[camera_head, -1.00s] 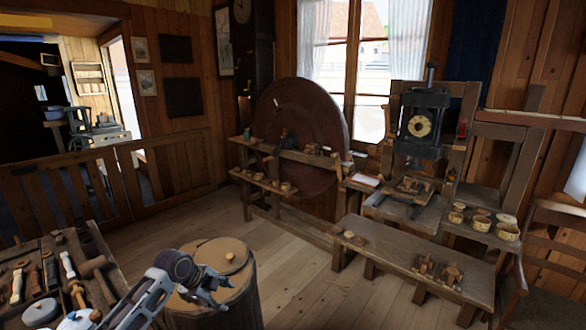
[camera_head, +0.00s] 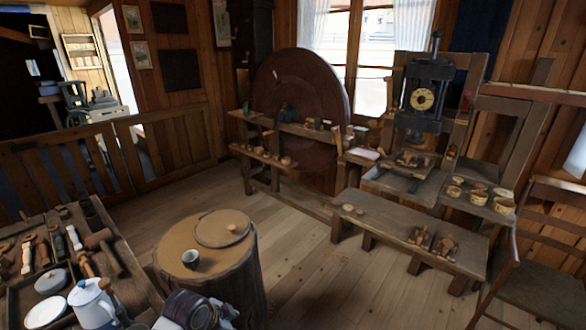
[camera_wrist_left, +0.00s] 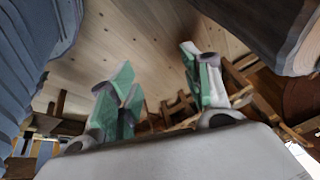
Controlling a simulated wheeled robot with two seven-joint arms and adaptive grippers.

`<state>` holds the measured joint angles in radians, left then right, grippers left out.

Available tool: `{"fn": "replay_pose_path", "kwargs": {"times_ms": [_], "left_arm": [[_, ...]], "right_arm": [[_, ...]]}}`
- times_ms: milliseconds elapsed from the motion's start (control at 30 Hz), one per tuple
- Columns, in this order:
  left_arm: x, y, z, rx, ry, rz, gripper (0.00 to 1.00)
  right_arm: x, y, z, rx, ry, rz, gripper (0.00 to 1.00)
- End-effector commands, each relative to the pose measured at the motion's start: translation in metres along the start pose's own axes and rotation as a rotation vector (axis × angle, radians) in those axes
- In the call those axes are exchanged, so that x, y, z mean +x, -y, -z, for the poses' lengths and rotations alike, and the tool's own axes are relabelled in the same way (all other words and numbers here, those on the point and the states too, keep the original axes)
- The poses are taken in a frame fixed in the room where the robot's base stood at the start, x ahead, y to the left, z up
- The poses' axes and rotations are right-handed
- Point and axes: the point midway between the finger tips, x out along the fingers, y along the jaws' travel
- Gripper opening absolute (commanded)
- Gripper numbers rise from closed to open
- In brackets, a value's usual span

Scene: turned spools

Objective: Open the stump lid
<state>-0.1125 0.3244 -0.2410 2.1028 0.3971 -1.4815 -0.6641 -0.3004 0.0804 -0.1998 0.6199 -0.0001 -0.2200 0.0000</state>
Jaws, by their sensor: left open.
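The tree stump (camera_head: 235,275) stands at the lower middle of the head view. Its round wooden lid (camera_head: 212,236) lies flat on the back right part of the top. A small pale knob (camera_head: 232,228) rises from the lid. No opening shows under it. A small cup (camera_head: 190,259) stands on the stump top in front of the lid. My left arm's wrist shows at the bottom edge of the head view, in front of the stump, apart from the lid. In the left wrist view my left gripper (camera_wrist_left: 160,90) is open and empty, its greenish fingers apart. My right gripper is not seen.
A tool table with a white enamel jug (camera_head: 92,303) and a plate (camera_head: 46,312) stands at the left. A low bench (camera_head: 400,235) and a press (camera_head: 424,100) stand at the right. Floor is free between stump and bench.

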Motion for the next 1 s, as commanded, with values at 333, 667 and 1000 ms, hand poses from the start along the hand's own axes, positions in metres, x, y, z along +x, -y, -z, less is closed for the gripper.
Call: {"fn": "replay_pose_path", "kwargs": {"times_ms": [333, 667, 1000], "left_arm": [[-0.021, -0.045, -0.033, -0.318, 0.054, 0.038, 0.49], [-0.047, -0.074, -0.067, -0.612, 0.111, 0.098, 0.49], [-0.065, -0.086, -0.087, -0.767, 0.145, 0.141, 0.49]], "right_arm": [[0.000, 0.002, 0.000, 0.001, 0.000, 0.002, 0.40], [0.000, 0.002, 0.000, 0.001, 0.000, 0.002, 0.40], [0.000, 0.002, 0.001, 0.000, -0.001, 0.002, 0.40]]}}
